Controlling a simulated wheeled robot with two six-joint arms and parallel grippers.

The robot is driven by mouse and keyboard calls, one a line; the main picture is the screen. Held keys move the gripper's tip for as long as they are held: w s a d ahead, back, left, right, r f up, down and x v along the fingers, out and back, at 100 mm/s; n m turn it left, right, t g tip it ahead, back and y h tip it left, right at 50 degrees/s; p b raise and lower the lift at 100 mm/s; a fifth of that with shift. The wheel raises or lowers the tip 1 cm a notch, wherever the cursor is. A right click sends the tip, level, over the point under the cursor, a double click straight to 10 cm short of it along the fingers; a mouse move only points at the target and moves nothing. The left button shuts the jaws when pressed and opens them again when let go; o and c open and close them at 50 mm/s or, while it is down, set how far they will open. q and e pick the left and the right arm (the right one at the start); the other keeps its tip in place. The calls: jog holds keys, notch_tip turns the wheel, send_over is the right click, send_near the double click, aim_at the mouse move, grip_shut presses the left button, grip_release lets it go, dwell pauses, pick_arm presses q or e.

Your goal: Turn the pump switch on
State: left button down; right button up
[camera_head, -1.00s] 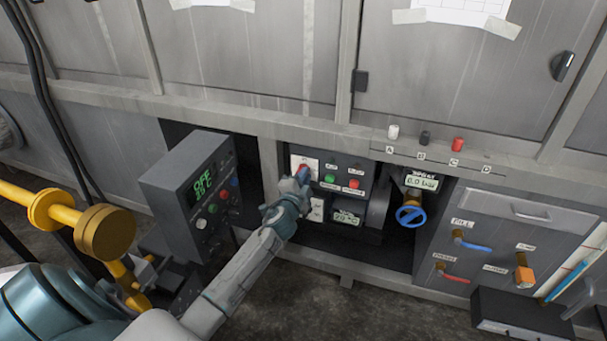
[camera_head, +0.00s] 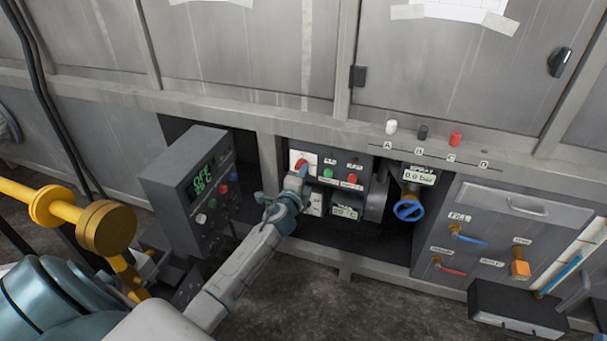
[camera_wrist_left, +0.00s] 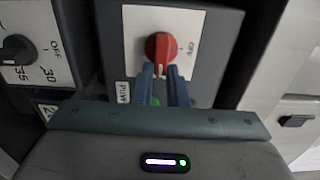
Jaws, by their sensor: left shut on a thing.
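The pump switch is a red rotary knob (camera_head: 301,164) on a white plate at the upper left of the recessed control panel. In the left wrist view the red knob (camera_wrist_left: 160,47) sits on a pale plate with a label reading "PUMP" at its lower left and a partly legible mark at its right. My left gripper (camera_head: 298,177) is at the knob, and its two blue fingers (camera_wrist_left: 161,75) close on the knob's lower part. The fingers hide part of the knob. My right gripper is not in view.
A grey box with a green display (camera_head: 202,181) stands left of my arm. Green and red buttons (camera_head: 328,174) sit right of the switch. A blue valve wheel (camera_head: 409,210) is further right. In the wrist view a black dial (camera_wrist_left: 17,48) is at the left.

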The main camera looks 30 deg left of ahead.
pick_arm(q)
jog(key=c, duration=1.4)
grip_release()
jog(key=shift+c, duration=0.2)
jog(key=v, duration=1)
jog(key=shift+s, duration=0.4)
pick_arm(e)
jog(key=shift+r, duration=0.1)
